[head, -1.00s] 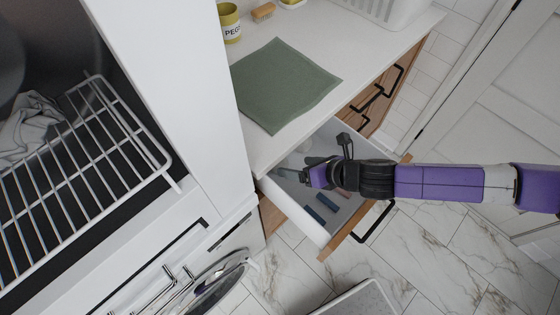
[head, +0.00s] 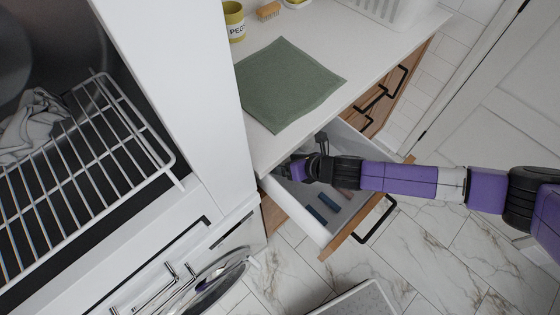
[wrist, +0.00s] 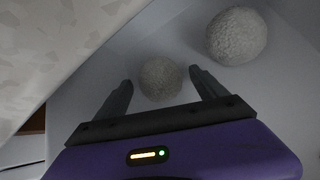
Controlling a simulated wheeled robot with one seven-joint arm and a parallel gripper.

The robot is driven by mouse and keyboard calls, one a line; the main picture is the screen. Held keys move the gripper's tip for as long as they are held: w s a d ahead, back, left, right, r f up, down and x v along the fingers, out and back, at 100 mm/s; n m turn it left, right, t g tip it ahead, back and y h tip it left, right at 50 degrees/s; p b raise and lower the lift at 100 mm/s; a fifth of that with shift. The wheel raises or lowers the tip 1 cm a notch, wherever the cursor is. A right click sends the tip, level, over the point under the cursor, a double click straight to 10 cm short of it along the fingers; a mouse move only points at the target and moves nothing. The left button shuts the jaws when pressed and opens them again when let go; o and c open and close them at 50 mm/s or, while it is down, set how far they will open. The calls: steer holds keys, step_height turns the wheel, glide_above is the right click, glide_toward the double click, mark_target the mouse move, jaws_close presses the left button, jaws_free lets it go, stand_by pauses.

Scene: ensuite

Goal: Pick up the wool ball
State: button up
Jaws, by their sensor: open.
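A grey fuzzy wool ball (wrist: 160,78) lies in the drawer, between and just beyond my fingertips in the wrist view. A second, larger-looking wool ball (wrist: 236,36) lies to its right, outside my fingers. My gripper (wrist: 161,82) is open, with one finger to each side of the nearer ball. I cannot tell whether the fingers touch it. In the head view my gripper (head: 287,171) reaches into the open drawer (head: 342,234) close under the counter edge. My arm and the counter hide most of the drawer's back there, and the balls are not clear.
The white counter (head: 262,152) overhangs the drawer's inner end, with a green cloth (head: 288,84) on top. Dark blue items (head: 322,205) lie in the drawer's front part. A white appliance with a wire rack (head: 90,170) stands at the left. Marble floor is at the lower right.

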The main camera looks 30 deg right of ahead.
steer(key=c, duration=1.4)
steer(key=shift+r, duration=0.1)
